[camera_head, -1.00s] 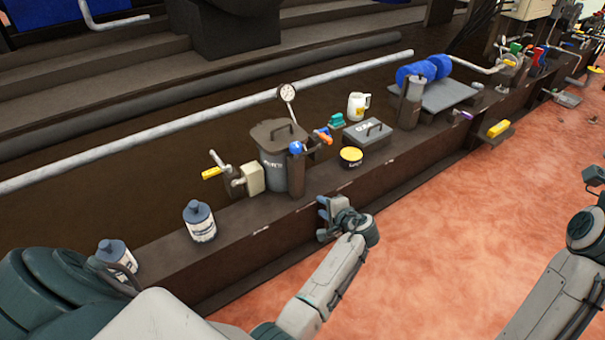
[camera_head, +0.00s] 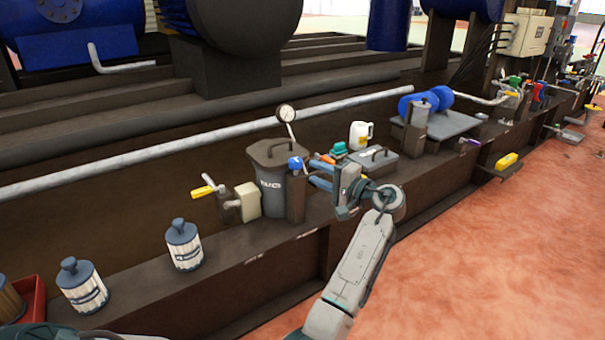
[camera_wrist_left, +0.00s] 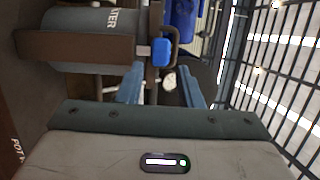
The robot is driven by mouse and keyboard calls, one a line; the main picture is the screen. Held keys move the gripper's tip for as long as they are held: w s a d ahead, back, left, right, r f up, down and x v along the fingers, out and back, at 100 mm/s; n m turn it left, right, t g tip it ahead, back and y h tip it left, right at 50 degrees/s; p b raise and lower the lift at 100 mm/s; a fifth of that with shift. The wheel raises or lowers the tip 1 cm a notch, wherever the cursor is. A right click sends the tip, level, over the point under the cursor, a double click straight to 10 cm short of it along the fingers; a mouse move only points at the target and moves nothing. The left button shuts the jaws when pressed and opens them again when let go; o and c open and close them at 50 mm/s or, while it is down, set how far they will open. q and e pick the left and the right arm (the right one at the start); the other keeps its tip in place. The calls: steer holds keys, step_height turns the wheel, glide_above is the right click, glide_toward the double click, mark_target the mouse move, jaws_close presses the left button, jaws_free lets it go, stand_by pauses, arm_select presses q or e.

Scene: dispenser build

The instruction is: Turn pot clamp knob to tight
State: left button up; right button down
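The blue knob (camera_head: 295,163) sits on top of a dark upright post (camera_head: 296,200) beside the dark lidded pot (camera_head: 268,185). In the left wrist view the blue knob (camera_wrist_left: 162,51) shows ahead of the fingers, and the pot (camera_wrist_left: 85,22) lies at upper left with part of a "WATER" label. My left gripper (camera_head: 319,174) is just right of the knob, its blue fingers pointing toward it. In the left wrist view the gripper's fingers (camera_wrist_left: 161,87) are spread apart with nothing held, and the knob is beyond the gap, apart from them. My right gripper is out of view.
A gauge (camera_head: 286,114) rises behind the pot. A yellow-handled valve (camera_head: 203,191) stands left of it. A grey box (camera_head: 371,160) and white jug (camera_head: 361,135) stand to the right, partly behind my gripper. Two blue-topped containers are at lower left. Floor in front is clear.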

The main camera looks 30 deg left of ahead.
mark_target(301, 166)
arm_select(q)
steer(key=a, duration=0.1)
steer(key=a+b, duration=0.1)
steer(key=a, duration=0.2)
steer(key=shift+w+a+f+b, duration=0.1)
steer(key=shift+w+a+b, duration=0.1)
steer(key=shift+w+b, duration=0.1)
steer(key=shift+w+a, duration=0.1)
steer(key=shift+a, duration=0.55)
steer(key=c, duration=0.7)
